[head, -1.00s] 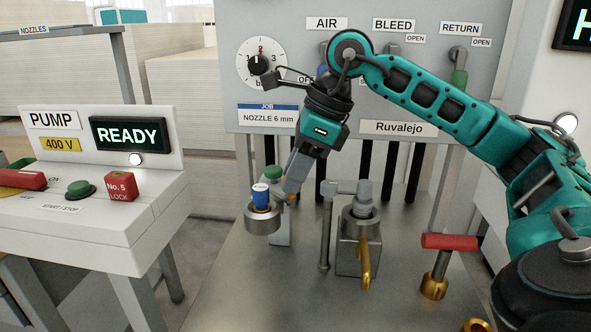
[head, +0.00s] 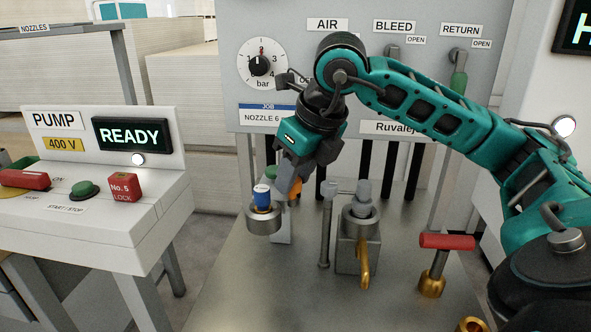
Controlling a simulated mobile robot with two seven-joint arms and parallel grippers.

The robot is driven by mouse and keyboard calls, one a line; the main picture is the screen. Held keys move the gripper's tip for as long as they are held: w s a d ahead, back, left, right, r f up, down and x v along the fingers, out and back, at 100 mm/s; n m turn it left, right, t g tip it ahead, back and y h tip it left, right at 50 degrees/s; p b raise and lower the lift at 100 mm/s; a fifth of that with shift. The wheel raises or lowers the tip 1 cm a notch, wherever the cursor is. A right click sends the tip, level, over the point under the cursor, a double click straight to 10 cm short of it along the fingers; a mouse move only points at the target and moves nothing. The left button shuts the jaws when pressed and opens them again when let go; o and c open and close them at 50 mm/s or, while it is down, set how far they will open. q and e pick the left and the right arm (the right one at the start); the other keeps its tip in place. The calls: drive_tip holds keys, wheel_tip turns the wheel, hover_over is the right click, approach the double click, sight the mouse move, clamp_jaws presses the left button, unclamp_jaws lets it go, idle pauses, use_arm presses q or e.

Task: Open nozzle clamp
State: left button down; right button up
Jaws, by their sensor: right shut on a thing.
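The nozzle clamp (head: 326,228) is a grey post with an arm at its top, standing on the metal bench. Beside it, a grey nozzle (head: 363,193) stands upright in a ring holder (head: 360,222); no bar lies across to the nozzle now. My right gripper (head: 287,190) is low over the bench, left of the post. An orange handle (head: 295,188) shows at its fingertips, and it appears shut on this handle; the fingers partly hide it. My left gripper is not in view.
A blue-capped piece (head: 262,197) stands in a ring holder just left of my right gripper. A red-handled brass valve (head: 447,242) stands at right. The pump box (head: 130,215) is at left, reading READY.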

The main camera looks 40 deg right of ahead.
idle(0.5)
drive_tip(key=o, duration=1)
drive_tip(key=shift+o, duration=0.2)
